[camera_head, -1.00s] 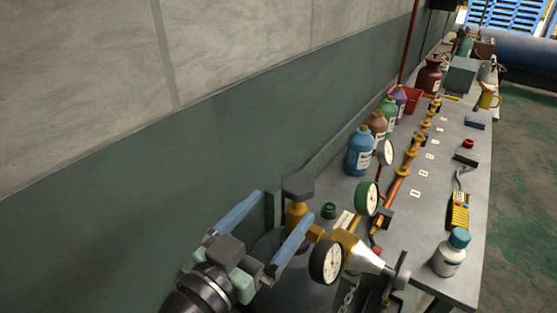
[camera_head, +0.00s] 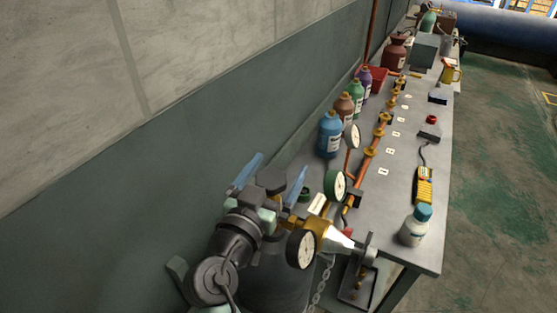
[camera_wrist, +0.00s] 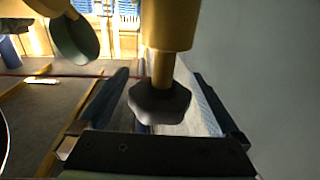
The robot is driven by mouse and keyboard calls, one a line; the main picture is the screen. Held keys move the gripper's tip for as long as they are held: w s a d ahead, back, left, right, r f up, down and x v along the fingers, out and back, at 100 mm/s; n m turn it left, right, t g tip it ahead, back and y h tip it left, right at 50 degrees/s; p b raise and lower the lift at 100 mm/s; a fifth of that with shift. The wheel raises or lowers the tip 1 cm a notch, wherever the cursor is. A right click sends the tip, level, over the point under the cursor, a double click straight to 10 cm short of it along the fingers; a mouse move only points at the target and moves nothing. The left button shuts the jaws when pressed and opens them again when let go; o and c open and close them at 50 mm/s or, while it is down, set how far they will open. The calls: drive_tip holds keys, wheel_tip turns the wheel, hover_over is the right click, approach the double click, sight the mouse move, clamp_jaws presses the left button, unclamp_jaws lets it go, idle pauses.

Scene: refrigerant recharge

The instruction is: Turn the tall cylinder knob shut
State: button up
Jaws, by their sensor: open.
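The dark grey lobed knob (camera_head: 270,180) sits on top of the brass valve of the tall cylinder (camera_head: 278,288). My gripper (camera_head: 272,178) is open, with one blue finger on each side of the knob. In the wrist view the knob (camera_wrist: 160,103) hangs from its brass stem between the two fingers of my gripper (camera_wrist: 158,105). A gap shows at the knob's right side there; contact on the left side cannot be told. My wrist hides part of the valve and cylinder in the head view.
A dial gauge (camera_head: 301,249) and a green-backed gauge (camera_head: 336,186) stand close right of the valve. A chain (camera_head: 320,285) hangs beside the cylinder. The bench (camera_head: 385,215) holds a copper pipe, several bottles and a yellow meter (camera_head: 424,186). The wall is close on the left.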

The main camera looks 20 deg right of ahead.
drive_tip(key=shift+w+d, duration=0.35)
drive_tip(key=c, duration=1.4)
drive_tip(key=shift+f, duration=0.1)
drive_tip(key=shift+f+b, duration=0.1)
drive_tip(key=shift+b, duration=0.35)
